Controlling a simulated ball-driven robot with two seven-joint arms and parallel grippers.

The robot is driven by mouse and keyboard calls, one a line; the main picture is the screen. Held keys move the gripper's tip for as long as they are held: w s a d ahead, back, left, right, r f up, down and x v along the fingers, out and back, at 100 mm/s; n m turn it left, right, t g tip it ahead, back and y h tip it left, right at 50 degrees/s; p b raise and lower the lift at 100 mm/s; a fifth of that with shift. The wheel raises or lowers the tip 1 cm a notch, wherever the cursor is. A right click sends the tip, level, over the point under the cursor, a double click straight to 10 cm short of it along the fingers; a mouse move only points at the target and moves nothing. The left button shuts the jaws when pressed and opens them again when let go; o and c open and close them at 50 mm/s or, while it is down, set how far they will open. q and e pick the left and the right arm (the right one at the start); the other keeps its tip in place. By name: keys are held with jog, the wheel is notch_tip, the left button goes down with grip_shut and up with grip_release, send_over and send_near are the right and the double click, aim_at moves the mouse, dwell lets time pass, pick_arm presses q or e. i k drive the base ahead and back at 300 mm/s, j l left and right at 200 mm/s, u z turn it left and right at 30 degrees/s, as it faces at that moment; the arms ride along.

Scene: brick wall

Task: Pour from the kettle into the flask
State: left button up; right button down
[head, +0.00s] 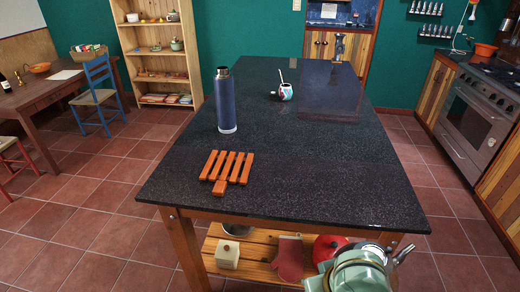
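The flask (225,100) is a tall dark-blue bottle with a metal top and a pale band at its base. It stands upright on the left side of the dark stone worktop in the head view. A pale green rounded object (361,275) with grey metal parts and a spout-like tip at its right is cut off by the bottom edge. No other kettle can be made out with certainty.
An orange slatted trivet (227,167) lies near the worktop's (300,190) front left. A small patterned cup (286,92) with a straw and a dark raised slab (330,90) are farther back.

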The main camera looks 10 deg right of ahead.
aim_at(223, 82)
jog(key=i+j+z, duration=0.15)
jog(key=z, duration=0.25)
jog(key=j+z, duration=0.25)
jog(key=z, duration=0.15)
jog(key=i+j+z, duration=0.15)
jog(key=z, duration=0.2)
jog(key=j+z, duration=0.55)
jog(key=j, duration=0.45)
jog(key=j+z, duration=0.2)
jog(key=j, duration=0.4)
jog(key=k+j+z, duration=0.15)
jog(key=j, duration=0.4)
jog(key=k+j+z, duration=0.15)
jog(key=j, duration=0.45)
jog(key=i, duration=0.05)
